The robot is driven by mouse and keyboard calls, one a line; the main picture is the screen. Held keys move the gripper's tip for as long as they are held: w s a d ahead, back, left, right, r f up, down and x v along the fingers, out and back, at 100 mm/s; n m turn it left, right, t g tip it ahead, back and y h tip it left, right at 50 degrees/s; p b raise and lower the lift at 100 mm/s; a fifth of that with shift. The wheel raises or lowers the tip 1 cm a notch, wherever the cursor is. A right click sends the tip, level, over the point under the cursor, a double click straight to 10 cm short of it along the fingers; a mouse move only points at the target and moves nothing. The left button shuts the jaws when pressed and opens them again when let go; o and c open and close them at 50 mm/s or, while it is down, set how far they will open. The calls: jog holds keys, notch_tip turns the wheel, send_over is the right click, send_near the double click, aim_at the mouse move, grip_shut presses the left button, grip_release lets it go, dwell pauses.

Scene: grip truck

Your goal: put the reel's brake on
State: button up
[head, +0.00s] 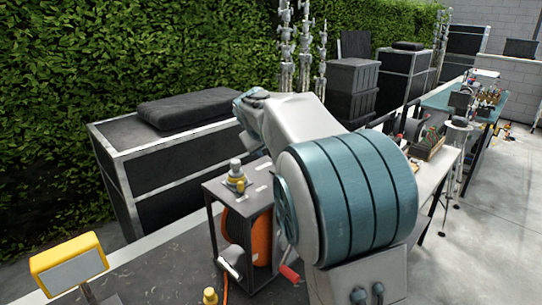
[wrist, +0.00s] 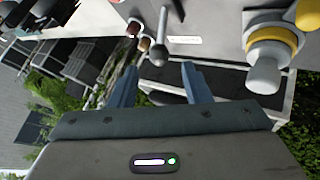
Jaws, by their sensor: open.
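The reel (head: 260,238) is an orange drum inside a dark box frame (head: 218,212), partly hidden by my arm in the head view. A red-handled crank (head: 290,273) shows low beside it. In the wrist view, a lever with a dark ball end (wrist: 158,56) stands out from a grey panel (wrist: 215,20); it may be the brake, but I cannot tell for sure. My gripper (wrist: 159,70) is open and empty, its blue fingers pointing toward the ball, which appears between and just beyond the fingertips. My arm hides the gripper in the head view.
A yellow-and-white fitting (head: 236,178) stands on the frame's top; a similar one (wrist: 268,50) is right of my fingers in the wrist view. Smaller brownish knobs (wrist: 142,44) lie left of the ball. A black case (head: 170,185) stands behind; a yellow-framed panel (head: 70,265) is front left.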

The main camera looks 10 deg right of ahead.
jog(key=b+v, duration=0.1)
jog(key=v, duration=0.6)
jog(key=shift+s+d, duration=0.1)
jog(key=shift+s, duration=0.05)
